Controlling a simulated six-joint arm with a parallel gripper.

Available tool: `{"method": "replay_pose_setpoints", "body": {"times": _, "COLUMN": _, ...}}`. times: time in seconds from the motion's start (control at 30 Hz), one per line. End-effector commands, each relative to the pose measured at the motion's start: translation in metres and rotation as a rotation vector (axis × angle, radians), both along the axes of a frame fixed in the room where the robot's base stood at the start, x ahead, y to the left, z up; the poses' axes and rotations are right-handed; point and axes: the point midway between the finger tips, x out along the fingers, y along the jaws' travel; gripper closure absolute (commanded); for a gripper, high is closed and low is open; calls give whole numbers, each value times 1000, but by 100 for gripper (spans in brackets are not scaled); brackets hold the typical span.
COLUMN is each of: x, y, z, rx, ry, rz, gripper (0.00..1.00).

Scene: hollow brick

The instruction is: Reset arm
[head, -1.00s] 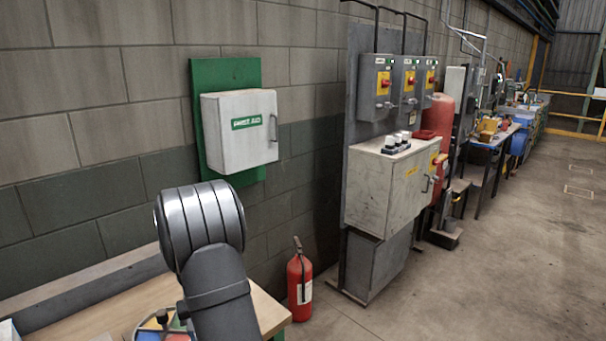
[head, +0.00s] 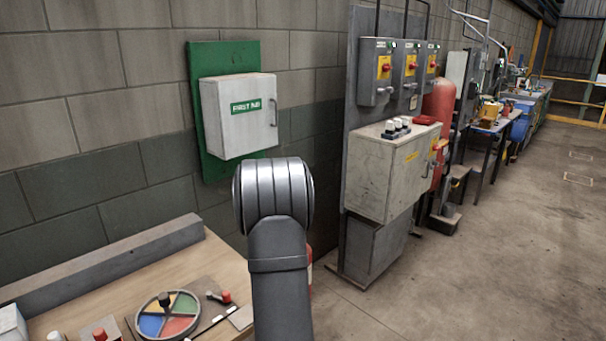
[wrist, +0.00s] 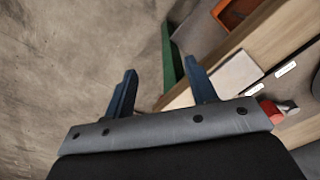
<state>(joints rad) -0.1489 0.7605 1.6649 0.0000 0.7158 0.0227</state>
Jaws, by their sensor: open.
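My gripper (wrist: 160,88) shows in the wrist view with its two dark blue fingers spread wide apart and nothing between them. It hangs over the edge of the wooden table (wrist: 262,48), with the concrete floor beyond on the left. In the head view my arm stands upright right of the table, and the gripper itself is not visible there.
The table (head: 190,262) holds a round dish with coloured sectors (head: 168,315) and a small red-ended part (head: 226,297). A first aid box (head: 238,115) hangs on the wall behind my arm. A grey electrical cabinet (head: 385,172) stands to the right. Open floor lies further right.

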Motion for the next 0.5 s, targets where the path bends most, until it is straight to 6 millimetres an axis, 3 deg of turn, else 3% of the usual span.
{"method": "replay_pose_setpoints", "body": {"times": 0.2, "x": -7, "y": -42, "z": -9, "rx": 0, "ry": 1, "rz": -70, "gripper": 48}}
{"method": "replay_pose_setpoints", "body": {"times": 0.5, "x": -14, "y": -72, "z": -16, "rx": 0, "ry": 0, "rz": -120, "gripper": 48}}
